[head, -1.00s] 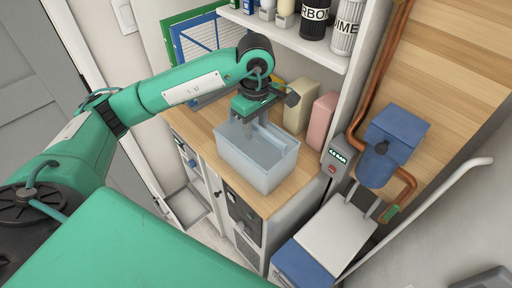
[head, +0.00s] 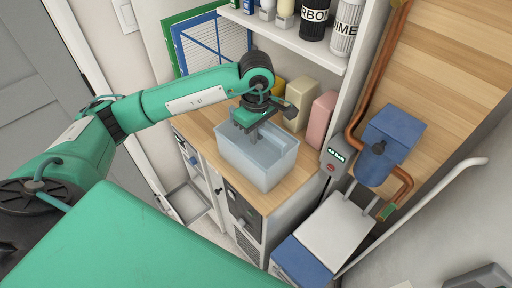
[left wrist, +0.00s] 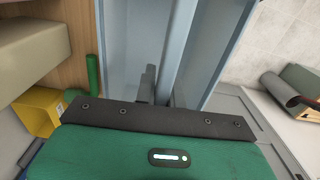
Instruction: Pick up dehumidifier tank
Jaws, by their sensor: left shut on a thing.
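The dehumidifier tank (head: 268,170) is a pale blue-grey, translucent, open-topped box on the wooden counter. My left gripper (head: 252,134) reaches down to its upper left side and is shut on the tank's rim or wall. In the left wrist view, the tank's pale walls (left wrist: 185,40) run up from the gripper (left wrist: 162,92), with a dark finger against them. The exact contact is partly hidden by the gripper body. I cannot tell any gap between tank and counter. My right gripper is not in view.
A beige box (head: 299,104) and a pink box (head: 320,119) stand close behind the tank. A white shelf (head: 285,35) with bottles hangs above. A grey control box (head: 337,157), copper pipe and blue unit (head: 391,138) are to the right. The wooden counter (head: 268,200) has a narrow bare front edge.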

